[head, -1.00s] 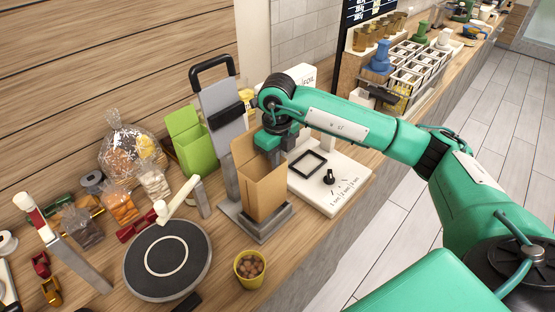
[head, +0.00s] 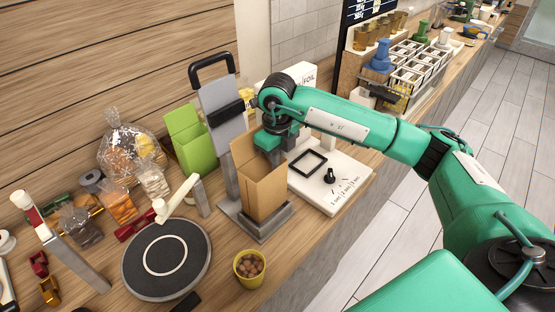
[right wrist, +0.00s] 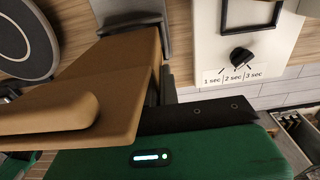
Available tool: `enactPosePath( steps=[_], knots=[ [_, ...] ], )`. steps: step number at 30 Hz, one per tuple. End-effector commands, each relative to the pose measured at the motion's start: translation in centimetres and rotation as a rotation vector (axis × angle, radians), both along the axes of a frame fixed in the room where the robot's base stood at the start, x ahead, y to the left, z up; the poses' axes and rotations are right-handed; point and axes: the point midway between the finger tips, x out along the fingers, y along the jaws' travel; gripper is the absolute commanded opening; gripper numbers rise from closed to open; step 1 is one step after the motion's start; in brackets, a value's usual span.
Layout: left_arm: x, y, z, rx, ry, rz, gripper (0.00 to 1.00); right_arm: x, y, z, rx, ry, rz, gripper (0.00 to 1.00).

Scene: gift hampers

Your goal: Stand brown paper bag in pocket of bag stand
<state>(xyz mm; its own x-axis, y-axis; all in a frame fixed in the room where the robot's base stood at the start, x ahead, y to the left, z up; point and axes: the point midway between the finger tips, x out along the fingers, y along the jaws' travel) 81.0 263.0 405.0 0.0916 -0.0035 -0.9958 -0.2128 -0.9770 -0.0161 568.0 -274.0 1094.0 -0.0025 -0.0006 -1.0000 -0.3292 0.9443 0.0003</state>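The brown paper bag (head: 262,187) is upright and open-topped, with its lower end at the grey base of the bag stand (head: 268,228), in front of the stand's tall back plate. Its bottom is partly hidden by the base's rim, so I cannot see fully how it sits in the pocket. My right gripper (head: 280,143) is at the bag's top right edge and appears shut on that wall, one finger inside the mouth. In the right wrist view the bag (right wrist: 95,85) fills the left, close against my gripper (right wrist: 165,100). My left gripper is not in view.
A white sealer with a dial (head: 330,176) stands close right of the stand. A green bag (head: 192,140) is behind left. A yellow cup of brown balls (head: 249,281) and a round turntable (head: 167,285) are in front and left.

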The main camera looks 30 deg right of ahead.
Motion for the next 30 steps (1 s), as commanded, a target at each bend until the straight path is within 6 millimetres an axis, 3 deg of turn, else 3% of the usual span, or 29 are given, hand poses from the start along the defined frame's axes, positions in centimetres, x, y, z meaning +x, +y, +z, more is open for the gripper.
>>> enactPosePath(
  steps=[30],
  knots=[
    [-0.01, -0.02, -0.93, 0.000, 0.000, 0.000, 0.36, -0.01, 0.00, -0.79, 0.000, 0.000, 0.000, 0.00]
  ],
)
